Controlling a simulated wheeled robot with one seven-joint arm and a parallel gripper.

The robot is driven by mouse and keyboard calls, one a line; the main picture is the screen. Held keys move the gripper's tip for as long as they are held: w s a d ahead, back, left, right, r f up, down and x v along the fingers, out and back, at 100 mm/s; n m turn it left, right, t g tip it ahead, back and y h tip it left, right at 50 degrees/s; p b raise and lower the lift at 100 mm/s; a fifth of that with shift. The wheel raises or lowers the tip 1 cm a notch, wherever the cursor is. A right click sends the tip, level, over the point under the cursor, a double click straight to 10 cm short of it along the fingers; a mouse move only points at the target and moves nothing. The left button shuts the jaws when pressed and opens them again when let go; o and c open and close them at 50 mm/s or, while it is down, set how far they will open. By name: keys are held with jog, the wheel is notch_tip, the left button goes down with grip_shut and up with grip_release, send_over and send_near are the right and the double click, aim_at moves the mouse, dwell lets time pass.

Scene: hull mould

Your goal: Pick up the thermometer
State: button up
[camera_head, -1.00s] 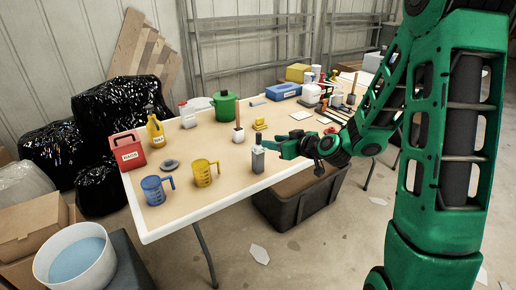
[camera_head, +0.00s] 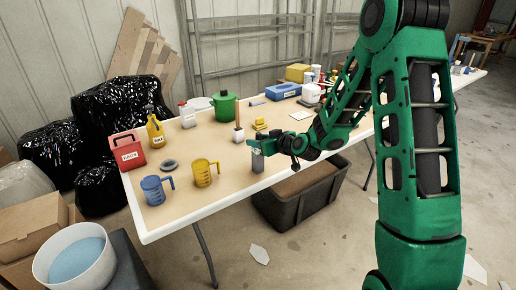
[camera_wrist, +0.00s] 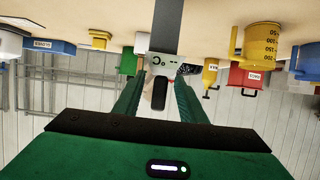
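The thermometer is a grey upright device (camera_head: 257,163) near the front edge of the table. In the wrist view its light grey head (camera_wrist: 165,66), marked "°C", shows upside down with a dark part below it. My gripper (camera_head: 262,146) is at the thermometer's upper end and hides its top in the head view. In the wrist view the two green fingers of my gripper (camera_wrist: 160,82) are apart, one on each side of the head. I cannot tell whether they touch it.
A yellow measuring jug (camera_head: 206,173) and a blue jug (camera_head: 153,191) stand to the left on the table (camera_head: 225,192). A white pot with a brown stick (camera_head: 239,136) stands behind the thermometer. A green pot (camera_head: 224,105) is farther back. A dark crate (camera_head: 300,198) is under the table.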

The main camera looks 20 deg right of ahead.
grip_shut()
dwell(0.3)
